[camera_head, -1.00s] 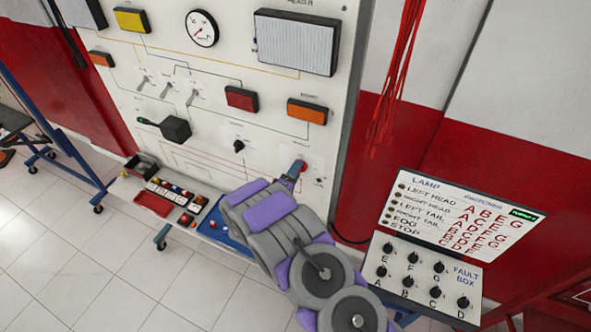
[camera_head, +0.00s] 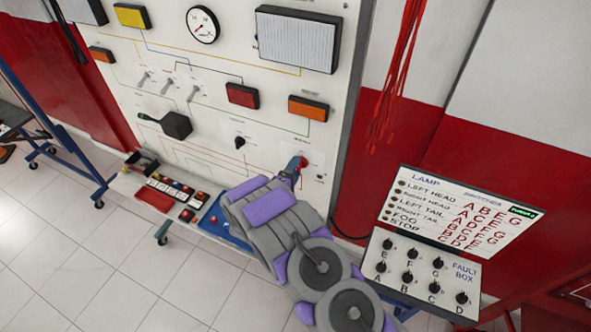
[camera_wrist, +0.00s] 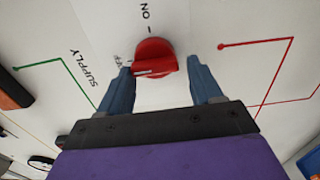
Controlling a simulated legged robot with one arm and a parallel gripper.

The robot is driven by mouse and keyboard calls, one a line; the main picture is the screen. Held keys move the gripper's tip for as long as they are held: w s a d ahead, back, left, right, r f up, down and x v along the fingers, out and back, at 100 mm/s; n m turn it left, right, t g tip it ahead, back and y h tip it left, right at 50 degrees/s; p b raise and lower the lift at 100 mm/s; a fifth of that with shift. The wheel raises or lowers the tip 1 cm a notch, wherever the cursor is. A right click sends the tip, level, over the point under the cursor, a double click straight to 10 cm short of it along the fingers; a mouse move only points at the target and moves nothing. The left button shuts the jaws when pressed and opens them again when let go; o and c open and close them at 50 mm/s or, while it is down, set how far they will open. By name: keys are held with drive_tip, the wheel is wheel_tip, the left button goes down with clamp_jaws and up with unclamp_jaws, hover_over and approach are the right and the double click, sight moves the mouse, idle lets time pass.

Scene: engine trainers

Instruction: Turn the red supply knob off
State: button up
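The red supply knob (camera_wrist: 154,58) is on the white panel, with "ON" printed above it and "SUPPLY" to its left in the wrist view. Its grip bar lies roughly left to right there. My gripper (camera_wrist: 160,66) is open, its two blue fingers on either side of the knob's near part. The left finger is at the knob's left edge; whether it touches I cannot tell. A gap shows between the knob and the right finger. In the head view the knob (camera_head: 303,162) is partly covered by my gripper (camera_head: 293,170).
The panel carries a black knob (camera_head: 239,143), toggle switches (camera_head: 167,87), lamps and a gauge (camera_head: 202,25). A fault box (camera_head: 420,277) stands at the lower right. A blue tray (camera_head: 222,222) lies below the panel. Red cables (camera_head: 396,75) hang to the right.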

drive_tip(key=shift+o, duration=1.2)
drive_tip(key=shift+a, duration=0.2)
drive_tip(key=shift+r, duration=0.1)
drive_tip(key=shift+s+d, duration=0.1)
drive_tip(key=b+v, duration=0.2)
drive_tip(key=v, duration=1.5)
drive_tip(key=shift+a, duration=0.25)
